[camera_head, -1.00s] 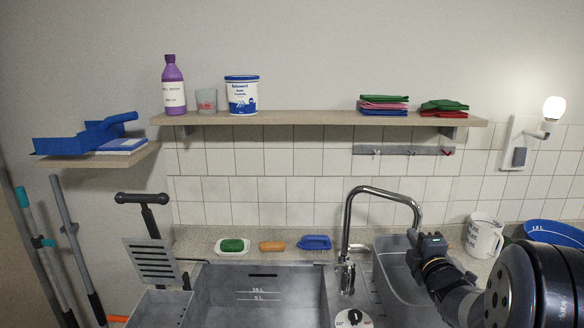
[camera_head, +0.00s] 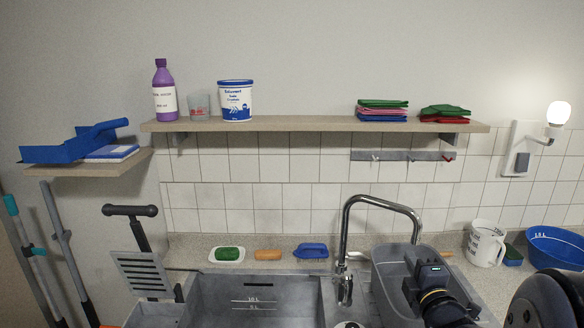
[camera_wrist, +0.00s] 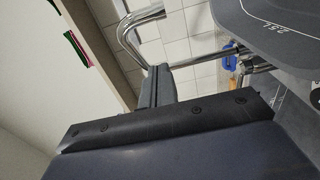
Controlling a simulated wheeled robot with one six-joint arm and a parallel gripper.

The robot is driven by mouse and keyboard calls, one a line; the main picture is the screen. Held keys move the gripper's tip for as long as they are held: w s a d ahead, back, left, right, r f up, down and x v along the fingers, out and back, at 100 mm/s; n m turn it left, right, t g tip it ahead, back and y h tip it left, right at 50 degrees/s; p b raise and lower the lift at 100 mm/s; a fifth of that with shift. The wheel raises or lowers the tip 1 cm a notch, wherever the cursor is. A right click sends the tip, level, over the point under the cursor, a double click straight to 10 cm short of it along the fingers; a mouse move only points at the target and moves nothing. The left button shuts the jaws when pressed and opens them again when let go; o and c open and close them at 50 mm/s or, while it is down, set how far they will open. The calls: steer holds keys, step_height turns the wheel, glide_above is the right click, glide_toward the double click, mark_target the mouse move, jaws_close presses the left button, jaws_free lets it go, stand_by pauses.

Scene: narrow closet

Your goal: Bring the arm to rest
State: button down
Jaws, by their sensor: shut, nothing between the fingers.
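My gripper (camera_wrist: 156,88) shows in the wrist view with its dark fingers shut and nothing between them. In the head view my wrist is at the lower right, in front of the grey tub (camera_head: 391,262), and the fingertips are not clearly visible. In the wrist view the chrome faucet (camera_wrist: 128,35) is beyond the fingers, and the tub (camera_wrist: 285,30) with its litre marks is at the upper right. I cannot tell how far the fingers are from either.
A steel sink (camera_head: 250,287) lies left of my arm. A white jug (camera_head: 484,244) and blue bowl (camera_head: 556,248) stand at the right. A shelf (camera_head: 300,125) above holds a purple bottle (camera_head: 164,92), a white tub (camera_head: 236,100) and folded cloths (camera_head: 382,110).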

steer(key=s+b, duration=0.1)
steer(key=s, duration=0.6)
steer(key=shift+s, duration=0.25)
